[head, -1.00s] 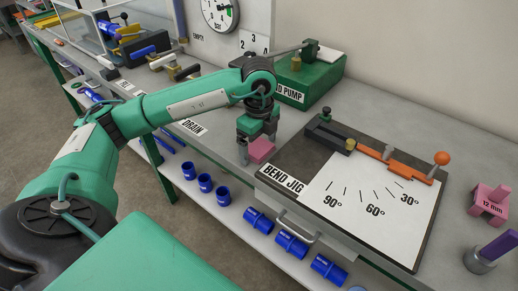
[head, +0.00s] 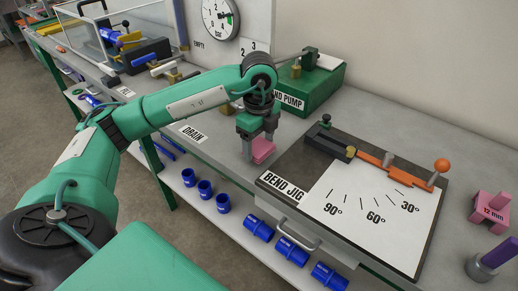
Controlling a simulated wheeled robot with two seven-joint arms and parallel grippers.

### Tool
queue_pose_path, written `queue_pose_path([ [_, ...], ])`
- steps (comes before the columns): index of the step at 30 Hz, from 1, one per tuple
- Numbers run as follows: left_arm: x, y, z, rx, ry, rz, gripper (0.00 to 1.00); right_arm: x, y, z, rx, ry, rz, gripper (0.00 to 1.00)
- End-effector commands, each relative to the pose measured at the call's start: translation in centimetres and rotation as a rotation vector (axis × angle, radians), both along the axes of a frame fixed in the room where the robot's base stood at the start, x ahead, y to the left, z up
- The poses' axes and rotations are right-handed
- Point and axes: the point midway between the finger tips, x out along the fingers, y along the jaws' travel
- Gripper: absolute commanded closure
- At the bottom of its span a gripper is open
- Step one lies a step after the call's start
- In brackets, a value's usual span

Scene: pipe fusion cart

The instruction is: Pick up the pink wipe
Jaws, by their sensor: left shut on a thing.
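The pink wipe (head: 263,150) is a small pink block between the fingers of my left gripper (head: 259,153). It is at the front edge of the bench, just left of the bend jig. My left gripper points down and is shut on the wipe. I cannot tell whether the wipe still touches the bench top. My right gripper does not show.
The bend jig (head: 420,247) with its orange lever (head: 400,170) lies right of the gripper. The green hand pump (head: 318,88) stands behind it. A pink 12 mm block (head: 490,208) is at the far right. Blue fittings (head: 259,227) lie on the lower shelf.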

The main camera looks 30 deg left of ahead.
Motion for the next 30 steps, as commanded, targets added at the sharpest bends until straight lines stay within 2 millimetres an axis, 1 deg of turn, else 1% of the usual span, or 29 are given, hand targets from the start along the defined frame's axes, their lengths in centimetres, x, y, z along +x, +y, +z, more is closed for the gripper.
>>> queue_pose_path([
  [1, 0.1, 0.0, 1.2, -0.001, -0.006, -0.001, 0.54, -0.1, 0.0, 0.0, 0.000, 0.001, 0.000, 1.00],
  [2, 0.1, 0.0, 1.9, -0.001, -0.006, -0.001, 0.54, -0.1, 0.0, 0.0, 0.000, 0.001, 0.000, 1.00],
  [5, 0.2, -0.1, 4.9, -0.003, -0.008, -0.001, 0.54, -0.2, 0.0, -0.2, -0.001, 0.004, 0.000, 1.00],
  [6, 0.1, -0.1, 6.2, -0.002, -0.009, -0.001, 0.54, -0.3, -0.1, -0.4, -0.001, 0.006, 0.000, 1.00],
  [7, 0.1, 0.0, 7.0, -0.001, -0.007, -0.001, 0.54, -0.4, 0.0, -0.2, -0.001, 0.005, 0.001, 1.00],
  [9, 0.1, 0.0, 8.5, 0.000, -0.007, 0.000, 0.54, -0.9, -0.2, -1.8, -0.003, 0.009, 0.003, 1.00],
  [15, 0.1, 0.0, 12.4, 0.001, -0.006, 0.001, 0.54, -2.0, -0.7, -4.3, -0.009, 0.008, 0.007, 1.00],
  [21, 0.1, 0.0, 15.2, 0.000, -0.003, 0.000, 0.54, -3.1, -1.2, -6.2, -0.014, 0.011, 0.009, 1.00],
  [27, 0.1, 0.0, 16.8, 0.000, -0.002, 0.000, 0.54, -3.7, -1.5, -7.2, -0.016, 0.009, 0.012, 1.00],
  [30, 0.1, 0.0, 17.0, 0.000, -0.001, 0.000, 0.54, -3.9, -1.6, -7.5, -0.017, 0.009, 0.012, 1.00],
])
